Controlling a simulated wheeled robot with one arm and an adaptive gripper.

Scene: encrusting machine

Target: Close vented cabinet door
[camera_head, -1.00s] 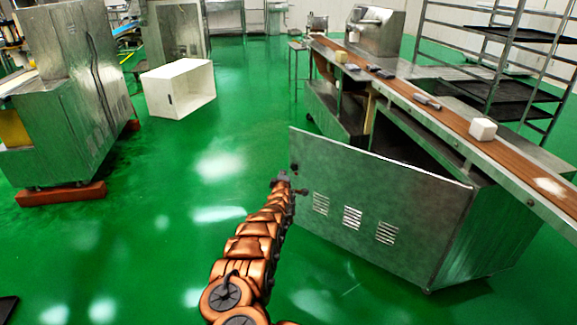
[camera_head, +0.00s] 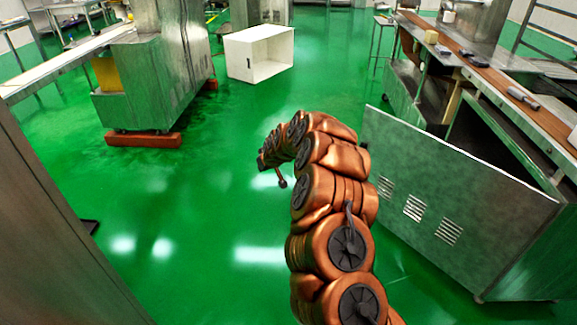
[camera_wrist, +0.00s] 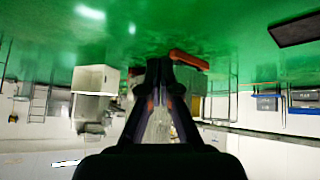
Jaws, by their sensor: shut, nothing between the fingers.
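The vented cabinet door (camera_head: 470,185) is a grey metal panel with three slotted vents in the head view. It stands open, angled out from the conveyor cabinet (camera_head: 535,255), with a dark gap behind its top edge. My copper-coloured arm rises in front of the door's left edge and bends over to the left. My gripper (camera_wrist: 165,72) is shut and empty in the wrist view, its fingertips together. That view is upside down and shows floor and distant machines, with no door in it. My arm covers part of the door's left end; contact there cannot be told.
A white open box (camera_head: 259,55) lies on the green floor at the back. A steel machine (camera_head: 150,85) on red-brown feet stands at the left. A large metal panel (camera_head: 50,230) fills the near left edge. The floor (camera_head: 190,190) between is clear.

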